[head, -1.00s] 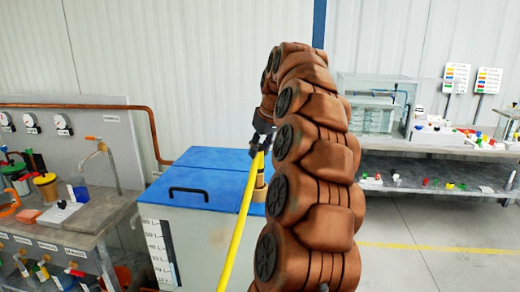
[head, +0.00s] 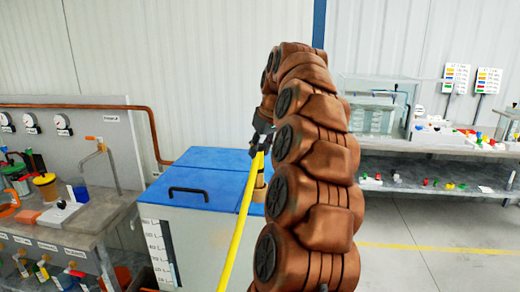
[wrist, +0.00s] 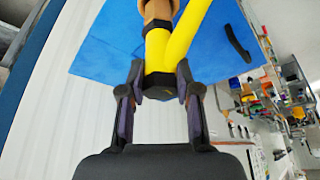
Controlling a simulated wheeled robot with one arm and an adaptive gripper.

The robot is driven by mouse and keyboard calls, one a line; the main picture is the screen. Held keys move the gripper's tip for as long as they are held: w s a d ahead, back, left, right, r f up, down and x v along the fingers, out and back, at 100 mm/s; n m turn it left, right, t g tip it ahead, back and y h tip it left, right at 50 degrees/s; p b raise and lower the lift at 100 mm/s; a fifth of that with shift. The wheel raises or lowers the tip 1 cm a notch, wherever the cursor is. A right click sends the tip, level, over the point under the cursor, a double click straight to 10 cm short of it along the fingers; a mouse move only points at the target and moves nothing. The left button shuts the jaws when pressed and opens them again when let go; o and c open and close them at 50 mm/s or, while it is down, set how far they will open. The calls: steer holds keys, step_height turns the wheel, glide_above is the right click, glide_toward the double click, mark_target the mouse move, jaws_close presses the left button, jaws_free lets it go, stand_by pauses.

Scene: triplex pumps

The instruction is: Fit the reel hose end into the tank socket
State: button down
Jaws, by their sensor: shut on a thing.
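My gripper (wrist: 158,85) is shut on the black collar (wrist: 159,87) of the yellow reel hose. In the head view my gripper (head: 262,138) is above the tank's blue lid, partly hidden by my arm. The yellow hose (head: 238,232) runs from it down to the bottom edge. The tank (head: 205,235) is a pale box with a blue lid (head: 212,160). A short tan upright socket (head: 258,194) stands on the lid below my gripper. In the wrist view a yellow length runs from the collar to a tan piece (wrist: 158,9). I cannot tell whether the hose end is seated.
A black handle (head: 188,191) stands on the lid, left of the socket. A cluttered bench (head: 98,215) with a tap stands at the left. A grey shelf (head: 430,148) with small coloured parts is at the right. The floor (head: 440,265) before it is clear.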

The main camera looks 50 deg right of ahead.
mark_target(262, 158)
steer(key=shift+f+b, duration=1.5)
steer(key=shift+f, duration=0.75)
steer(key=c, duration=0.7)
jaws_free()
steer(key=shift+c, duration=0.2)
steer(key=shift+v, duration=3.8)
steer(key=shift+w+a, duration=0.1)
